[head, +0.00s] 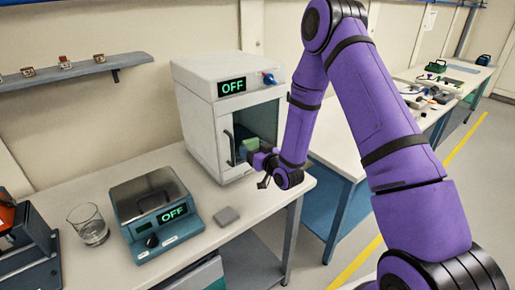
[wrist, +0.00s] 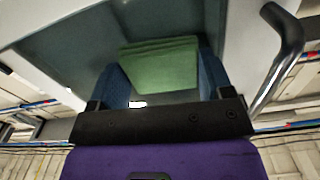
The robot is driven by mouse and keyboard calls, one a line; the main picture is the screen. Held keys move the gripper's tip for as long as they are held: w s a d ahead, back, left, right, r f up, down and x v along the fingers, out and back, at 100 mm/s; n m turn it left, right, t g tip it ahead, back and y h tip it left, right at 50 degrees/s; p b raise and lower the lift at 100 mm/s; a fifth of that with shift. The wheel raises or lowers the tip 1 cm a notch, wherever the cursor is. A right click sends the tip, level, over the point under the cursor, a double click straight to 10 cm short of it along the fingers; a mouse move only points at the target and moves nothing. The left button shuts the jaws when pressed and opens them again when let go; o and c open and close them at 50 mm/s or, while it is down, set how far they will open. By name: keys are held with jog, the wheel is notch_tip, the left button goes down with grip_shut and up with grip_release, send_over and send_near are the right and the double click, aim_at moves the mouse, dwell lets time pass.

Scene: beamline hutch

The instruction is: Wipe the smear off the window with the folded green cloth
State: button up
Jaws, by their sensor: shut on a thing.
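The folded green cloth (head: 249,146) is held in my gripper (head: 258,158) in front of the white cabinet's window (head: 264,121). In the wrist view the cloth (wrist: 160,66) sits between the two blue fingers of my gripper (wrist: 160,80), which are shut on it. The dark window pane (wrist: 90,45) lies just beyond the cloth. The cloth is at or very near the glass; I cannot tell whether it touches. I cannot make out a smear; the cloth and gripper cover part of the pane.
The white cabinet (head: 205,125) has a door handle (head: 229,148), close beside my gripper; the handle (wrist: 284,55) shows at right in the wrist view. On the bench are a grey block (head: 227,215), a teal instrument (head: 150,205) and a glass beaker (head: 89,226). A shelf (head: 75,70) hangs behind.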

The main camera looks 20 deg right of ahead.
jog(key=shift+s+a+r, duration=0.15)
jog(key=shift+a, duration=1)
jog(key=shift+c, duration=0.3)
jog(key=v, duration=0.6)
jog(key=shift+d, duration=0.15)
jog(key=v, duration=0.3)
